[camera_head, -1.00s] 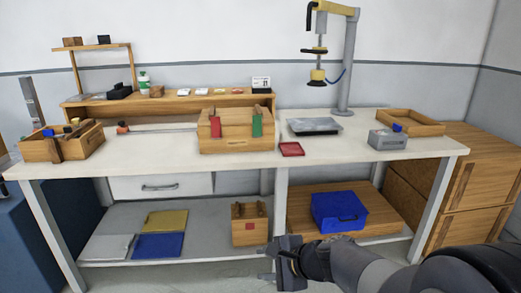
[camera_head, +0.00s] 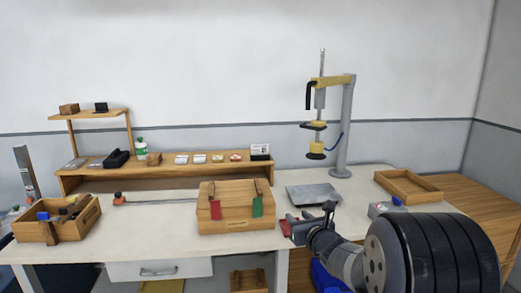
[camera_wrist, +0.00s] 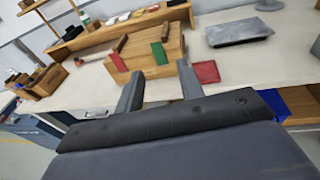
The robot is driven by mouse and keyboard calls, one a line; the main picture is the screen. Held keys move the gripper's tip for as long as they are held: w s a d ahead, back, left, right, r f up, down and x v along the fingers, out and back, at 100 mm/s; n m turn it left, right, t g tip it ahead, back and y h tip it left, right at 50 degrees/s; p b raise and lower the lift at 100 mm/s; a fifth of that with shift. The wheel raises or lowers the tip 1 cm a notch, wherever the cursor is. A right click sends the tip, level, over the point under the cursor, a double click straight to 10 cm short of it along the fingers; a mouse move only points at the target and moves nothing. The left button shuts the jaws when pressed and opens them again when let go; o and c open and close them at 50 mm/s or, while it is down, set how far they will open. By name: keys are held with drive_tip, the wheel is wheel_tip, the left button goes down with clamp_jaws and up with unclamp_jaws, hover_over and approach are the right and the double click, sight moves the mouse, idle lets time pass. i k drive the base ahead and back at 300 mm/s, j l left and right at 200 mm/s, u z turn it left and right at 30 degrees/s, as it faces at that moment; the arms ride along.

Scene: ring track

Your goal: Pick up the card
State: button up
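A small white card with dark print (camera_head: 260,149) stands upright in a black holder at the right end of the wooden shelf (camera_head: 100,184) at the back of the workbench. My gripper (camera_head: 290,227) is at the bench's front edge, in front of and below the card, well apart from it. In the wrist view my gripper (camera_wrist: 159,87) shows two grey fingers spread apart with nothing between them. They point toward the wooden box and the red tray. The card is too small to make out clearly in the wrist view.
A wooden box (camera_head: 236,221) with red and green tabs stands between my gripper and the shelf. A red tray (camera_wrist: 206,71), a grey plate (camera_head: 313,195) and a press stand (camera_head: 343,140) are to the right. A parts crate (camera_head: 70,227) is at left.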

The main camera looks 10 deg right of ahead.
sight(258, 149)
drive_tip(key=i+j, duration=0.2)
drive_tip(key=i, duration=0.3)
drive_tip(key=i+j+z, duration=0.15)
drive_tip(key=i, duration=0.4)
drive_tip(key=i+j, duration=0.3)
drive_tip(key=i, duration=0.2)
drive_tip(key=i+j+z, duration=0.15)
drive_tip(key=i, duration=0.35)
